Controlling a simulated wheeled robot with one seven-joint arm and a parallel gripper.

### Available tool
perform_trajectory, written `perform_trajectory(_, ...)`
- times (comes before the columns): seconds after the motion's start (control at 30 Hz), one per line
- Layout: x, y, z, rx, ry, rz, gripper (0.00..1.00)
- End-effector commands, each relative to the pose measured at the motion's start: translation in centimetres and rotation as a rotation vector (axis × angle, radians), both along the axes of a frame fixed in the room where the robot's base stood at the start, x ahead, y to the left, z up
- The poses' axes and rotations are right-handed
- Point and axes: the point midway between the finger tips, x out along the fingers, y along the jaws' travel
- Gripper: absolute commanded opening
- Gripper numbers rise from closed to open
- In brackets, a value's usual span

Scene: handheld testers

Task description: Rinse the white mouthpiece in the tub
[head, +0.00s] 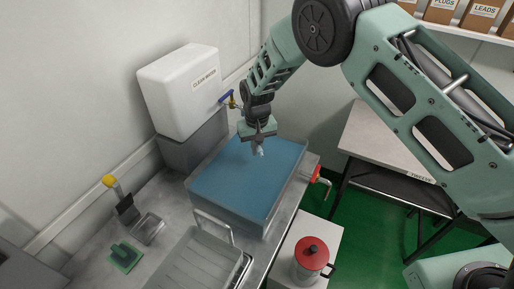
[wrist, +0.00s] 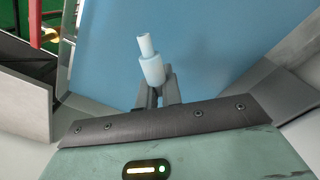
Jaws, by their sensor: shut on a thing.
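The white mouthpiece (wrist: 151,66) is a short stepped tube, held upright-looking between the fingertips in the wrist view. It also shows small and pale below my gripper in the head view (head: 260,152). My gripper (wrist: 157,92) is shut on its wider end, and the narrow end points away from the fingers. In the head view my gripper (head: 258,143) is over the far part of the tub (head: 238,222), which is filled with blue water (head: 235,185). I cannot tell whether the mouthpiece touches the water.
A white clean-water tank (head: 180,90) with a blue-handled tap (head: 227,97) stands behind the tub. A red-lidded canister (head: 311,258) stands at the right.

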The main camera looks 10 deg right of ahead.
Motion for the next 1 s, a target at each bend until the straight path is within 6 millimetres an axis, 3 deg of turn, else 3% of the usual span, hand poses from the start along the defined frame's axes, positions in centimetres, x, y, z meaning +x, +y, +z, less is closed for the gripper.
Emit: perform_trajectory(1.0,0.0,0.0,-9.2,0.000,0.000,-0.001,0.00)
